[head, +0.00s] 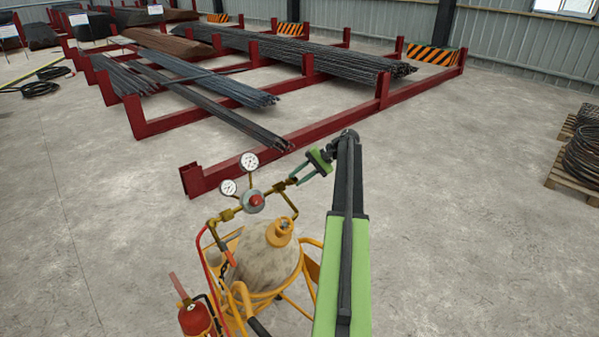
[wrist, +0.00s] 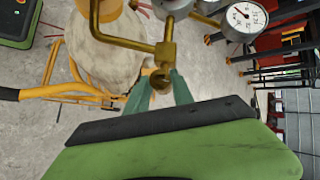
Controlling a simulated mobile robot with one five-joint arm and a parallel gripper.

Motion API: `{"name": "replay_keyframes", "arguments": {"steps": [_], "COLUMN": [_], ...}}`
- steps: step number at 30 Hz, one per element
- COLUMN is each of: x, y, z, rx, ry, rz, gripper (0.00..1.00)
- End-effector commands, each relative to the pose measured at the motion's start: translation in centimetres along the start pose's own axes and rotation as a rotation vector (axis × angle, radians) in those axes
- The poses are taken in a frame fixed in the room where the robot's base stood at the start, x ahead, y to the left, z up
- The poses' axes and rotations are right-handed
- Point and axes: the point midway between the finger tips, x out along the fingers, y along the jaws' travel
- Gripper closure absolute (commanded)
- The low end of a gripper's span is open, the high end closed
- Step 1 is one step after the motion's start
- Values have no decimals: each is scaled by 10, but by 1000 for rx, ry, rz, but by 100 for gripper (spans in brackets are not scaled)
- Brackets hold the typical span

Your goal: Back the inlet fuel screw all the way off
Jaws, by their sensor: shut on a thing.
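The inlet fuel screw is a small brass fitting (wrist: 160,81) at the end of a brass pipe, just below the pipe's bend in the wrist view. In the head view the brass end (head: 281,186) is right of the regulator. My gripper (head: 293,180) reaches it from the upper right. In the wrist view my gripper's two green fingers (wrist: 161,78) lie on either side of the screw and are shut on it. The fingers partly cover the screw, so its threads are hidden. The regulator (head: 256,201) with its red cap carries two white gauges (head: 249,162).
A pale gas cylinder (head: 268,266) stands in a yellow cart (head: 236,302) below the regulator. A fire extinguisher (head: 195,319) and a red hose (head: 204,262) are at left. Red racks (head: 220,172) with rebar lie behind.

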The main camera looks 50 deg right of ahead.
Motion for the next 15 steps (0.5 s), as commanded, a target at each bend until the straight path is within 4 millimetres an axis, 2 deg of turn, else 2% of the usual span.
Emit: {"name": "replay_keyframes", "arguments": {"steps": [15], "x": [0], "y": [-2], "z": [0], "rx": [-125], "ry": [1], "rz": [107], "gripper": [100]}}
